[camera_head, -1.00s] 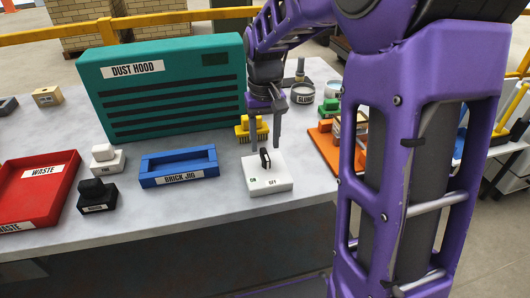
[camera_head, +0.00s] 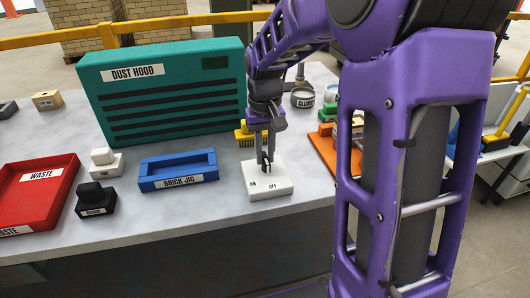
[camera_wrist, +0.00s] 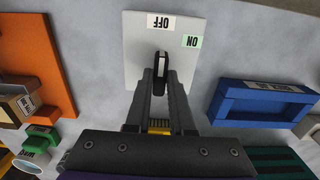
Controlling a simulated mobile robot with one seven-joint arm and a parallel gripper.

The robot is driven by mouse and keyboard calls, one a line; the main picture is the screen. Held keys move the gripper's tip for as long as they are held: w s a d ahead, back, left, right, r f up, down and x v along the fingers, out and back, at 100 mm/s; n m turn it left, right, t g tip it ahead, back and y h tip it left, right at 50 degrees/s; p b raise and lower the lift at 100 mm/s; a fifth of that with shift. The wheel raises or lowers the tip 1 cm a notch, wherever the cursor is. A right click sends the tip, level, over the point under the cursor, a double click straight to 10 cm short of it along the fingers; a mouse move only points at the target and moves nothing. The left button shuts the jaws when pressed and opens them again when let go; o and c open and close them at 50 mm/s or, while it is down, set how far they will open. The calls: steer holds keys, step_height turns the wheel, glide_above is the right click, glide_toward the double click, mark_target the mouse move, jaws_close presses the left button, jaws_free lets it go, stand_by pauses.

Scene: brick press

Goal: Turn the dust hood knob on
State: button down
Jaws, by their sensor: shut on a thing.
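The knob (camera_wrist: 162,66) is a small black lever with a pale top edge on a white switch box (camera_head: 268,186). The box bears an OFF label (camera_wrist: 160,22) and a green ON label (camera_wrist: 191,41). In the wrist view the knob points toward OFF. My gripper (camera_head: 266,166) is shut on the knob from above, with one finger on each side. In the head view the fingers hide most of the knob. The teal dust hood (camera_head: 160,92) stands behind and left of the switch box.
A blue brick jig (camera_head: 178,170) lies left of the switch box. A yellow brush-like piece (camera_head: 242,134) is close behind it. An orange tray (camera_head: 322,147) is to the right. A red waste tray (camera_head: 38,190) and two small blocks, black (camera_head: 95,199) and white (camera_head: 105,161), sit further left.

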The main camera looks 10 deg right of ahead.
mark_target(265, 157)
steer(key=shift+m, duration=0.4)
steer(key=m+p, duration=0.2)
steer(key=m, duration=0.3)
steer(key=shift+r+m, duration=0.1)
steer(key=shift+m, duration=0.2)
steer(key=m+p, duration=0.1)
steer(key=m, duration=0.4)
steer(key=shift+p, duration=0.35)
steer(key=shift+m, duration=0.4)
steer(key=c, duration=0.8)
jaws_free()
step_height(265, 157, up, 17)
steer(key=p, duration=0.3)
steer(key=shift+r, duration=0.15)
